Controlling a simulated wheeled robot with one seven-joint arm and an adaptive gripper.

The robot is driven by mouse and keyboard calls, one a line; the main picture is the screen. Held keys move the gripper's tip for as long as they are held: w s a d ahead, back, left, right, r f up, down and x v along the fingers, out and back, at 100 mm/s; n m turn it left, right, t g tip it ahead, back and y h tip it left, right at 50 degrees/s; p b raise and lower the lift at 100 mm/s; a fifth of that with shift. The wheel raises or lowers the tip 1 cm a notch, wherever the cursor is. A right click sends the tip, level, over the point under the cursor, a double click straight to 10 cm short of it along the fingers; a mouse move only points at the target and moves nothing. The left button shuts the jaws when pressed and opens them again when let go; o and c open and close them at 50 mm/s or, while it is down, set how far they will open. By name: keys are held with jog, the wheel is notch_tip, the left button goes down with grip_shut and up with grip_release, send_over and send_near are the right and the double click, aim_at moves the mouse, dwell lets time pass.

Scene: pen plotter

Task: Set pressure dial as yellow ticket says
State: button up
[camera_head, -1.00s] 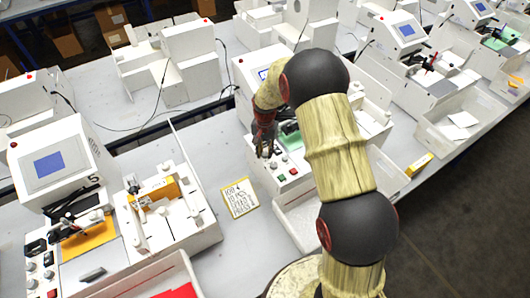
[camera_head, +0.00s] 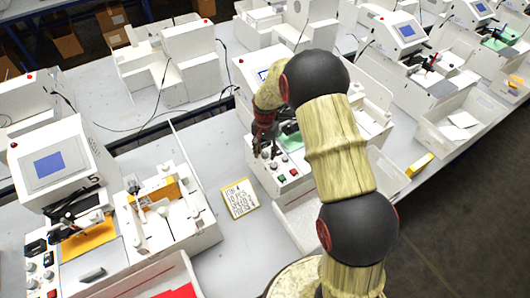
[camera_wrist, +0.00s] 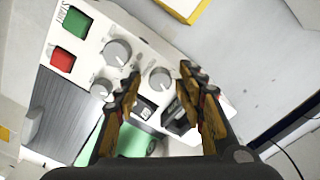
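The yellow-edged ticket (camera_head: 239,199) lies on the table left of the machine's control panel; its handwritten lines are too small to read surely. Its yellow edge seems to show at the top of the wrist view (camera_wrist: 186,8). The white panel (camera_wrist: 85,22) has a green START button (camera_wrist: 76,21), a red button (camera_wrist: 62,59) and three grey knobs: one upper (camera_wrist: 117,52), one lower left (camera_wrist: 102,88), one right (camera_wrist: 160,78). Which is the pressure dial I cannot read. My gripper (camera_wrist: 160,80) is open over the panel, the right knob between its fingertips in view; contact is unclear. My gripper also shows in the head view (camera_head: 268,150).
A neighbouring machine with a blue screen (camera_head: 50,165) stands at the left. A white bin (camera_head: 150,280) with red material is at the lower left. Dark switches (camera_wrist: 178,118) sit close beside the right knob. Bare table lies around the ticket.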

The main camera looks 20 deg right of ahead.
aim_at(265, 154)
jog(key=n+p, duration=0.1)
jog(key=n, duration=0.3)
jog(key=shift+r, duration=0.1)
jog(key=n+p, duration=0.2)
jog(key=n, duration=0.2)
jog(key=shift+d, duration=0.1)
jog(key=shift+w+r+n, duration=0.15)
jog(key=shift+r+n, duration=0.2)
jog(key=shift+n, duration=0.15)
notch_tip(265, 154, up, 7)
jog(key=shift+r+b, duration=0.15)
jog(key=shift+b, duration=0.15)
jog(key=s+a+r+b, duration=0.1)
jog(key=s+r+b, duration=0.1)
jog(key=s, duration=0.6)
jog(key=s+a+r+m+t+b, duration=0.1)
jog(key=s+r+b, duration=0.2)
jog(key=s+r, duration=0.2)
jog(key=s+a+r+b, duration=0.1)
jog(key=s+r+b, duration=0.2)
jog(key=s, duration=0.9)
jog(key=shift+a+r, duration=0.15)
jog(key=shift+r, duration=0.1)
